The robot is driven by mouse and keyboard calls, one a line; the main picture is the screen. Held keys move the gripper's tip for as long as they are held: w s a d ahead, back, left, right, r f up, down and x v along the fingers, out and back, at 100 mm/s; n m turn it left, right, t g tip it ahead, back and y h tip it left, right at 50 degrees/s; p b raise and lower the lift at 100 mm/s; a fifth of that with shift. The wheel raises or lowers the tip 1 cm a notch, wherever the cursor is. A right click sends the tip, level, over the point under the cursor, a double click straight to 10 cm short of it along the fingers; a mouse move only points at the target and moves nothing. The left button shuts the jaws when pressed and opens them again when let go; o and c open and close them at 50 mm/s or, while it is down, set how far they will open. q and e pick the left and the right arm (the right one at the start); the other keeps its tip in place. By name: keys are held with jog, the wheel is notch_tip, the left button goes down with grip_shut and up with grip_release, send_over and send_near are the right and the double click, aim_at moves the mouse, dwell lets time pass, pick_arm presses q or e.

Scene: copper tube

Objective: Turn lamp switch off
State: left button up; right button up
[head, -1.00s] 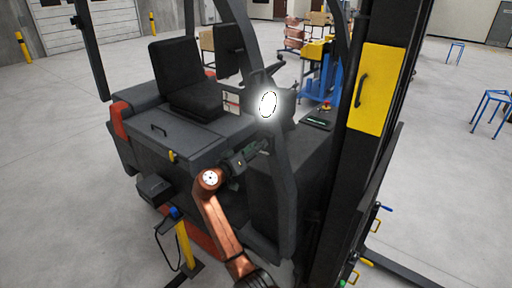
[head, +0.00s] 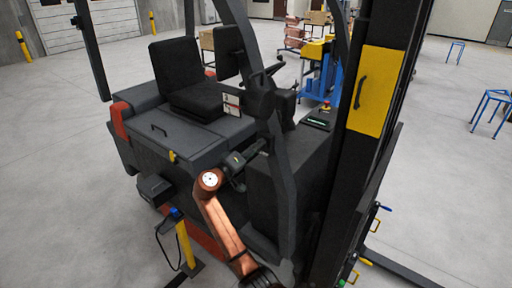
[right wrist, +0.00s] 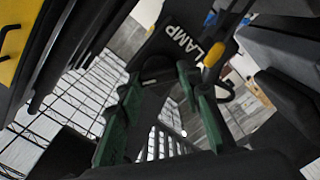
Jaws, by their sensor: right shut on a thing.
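The lamp (head: 264,102) on the forklift's front post is dark. The right wrist view shows a dark panel with the white word LAMP (right wrist: 180,42) and the yellow lamp switch (right wrist: 218,54) beside it. My right gripper (head: 258,148) is just below the lamp, by the post; its fingertips are partly hidden in the head view. Its green fingers (right wrist: 168,78) are up against the panel, close to the switch. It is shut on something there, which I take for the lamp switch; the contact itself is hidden. My left gripper is not in view.
The forklift's seat (head: 190,75) and grey body stand behind and left of my arm. The dark mast with a yellow plate (head: 380,90) rises on the right. A yellow post (head: 185,245) stands at lower left. Open floor lies farther out on both sides.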

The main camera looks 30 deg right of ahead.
jog(key=shift+n+p, duration=1.65)
jog(key=shift+n, duration=1.55)
jog(key=shift+f, duration=0.15)
jog(key=o, duration=1.2)
jog(key=shift+c, duration=0.2)
jog(key=v, duration=1.2)
